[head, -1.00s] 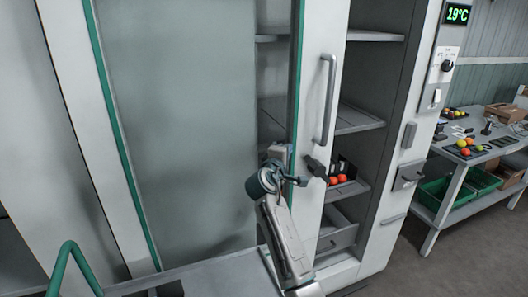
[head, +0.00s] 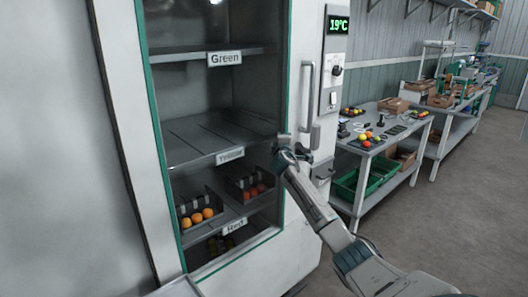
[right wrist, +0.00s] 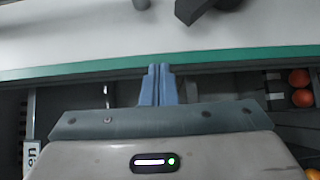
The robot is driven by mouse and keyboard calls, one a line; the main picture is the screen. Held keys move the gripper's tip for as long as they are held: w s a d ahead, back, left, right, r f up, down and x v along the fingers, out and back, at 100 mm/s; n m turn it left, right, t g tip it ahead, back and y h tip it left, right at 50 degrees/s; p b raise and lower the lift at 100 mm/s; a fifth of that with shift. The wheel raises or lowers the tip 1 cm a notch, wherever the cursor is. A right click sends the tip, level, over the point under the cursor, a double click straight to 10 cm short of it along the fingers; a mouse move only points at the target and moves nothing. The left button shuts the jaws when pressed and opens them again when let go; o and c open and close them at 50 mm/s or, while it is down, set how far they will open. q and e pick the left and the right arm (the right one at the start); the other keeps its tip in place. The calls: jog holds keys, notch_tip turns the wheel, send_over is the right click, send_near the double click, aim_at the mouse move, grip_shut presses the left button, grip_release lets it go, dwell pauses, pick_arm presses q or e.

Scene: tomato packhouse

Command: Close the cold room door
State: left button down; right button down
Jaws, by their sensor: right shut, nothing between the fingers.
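The cold room door (head: 123,130) has a white frame, green trim and a large glass pane. Its handle-side edge now lies close against the cabinet front, beside the control panel (head: 333,85); no clear gap shows, but I cannot tell if it is fully latched. The grey vertical handle (head: 308,90) is on that edge. My right gripper (head: 281,142) is at the door's handle side, just left of and below the handle. In the right wrist view its blue fingers (right wrist: 160,84) are shut and empty, pointing at the green-trimmed white frame (right wrist: 120,64); contact is unclear. My left gripper is out of view.
Through the glass show shelves labelled Green (head: 225,58), Yellow and Red, with crates of orange and red tomatoes (head: 197,217). A work table (head: 385,135) with tomatoes and green crates (head: 365,180) stands to the right. Grey floor (head: 440,220) is open at the right.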

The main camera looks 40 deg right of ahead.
aim_at(296, 133)
jog(key=d+b, duration=0.1)
jog(key=d, duration=0.6)
jog(key=shift+f, duration=0.15)
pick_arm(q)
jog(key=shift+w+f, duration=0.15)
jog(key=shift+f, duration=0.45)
pick_arm(e)
jog(key=shift+r, duration=0.2)
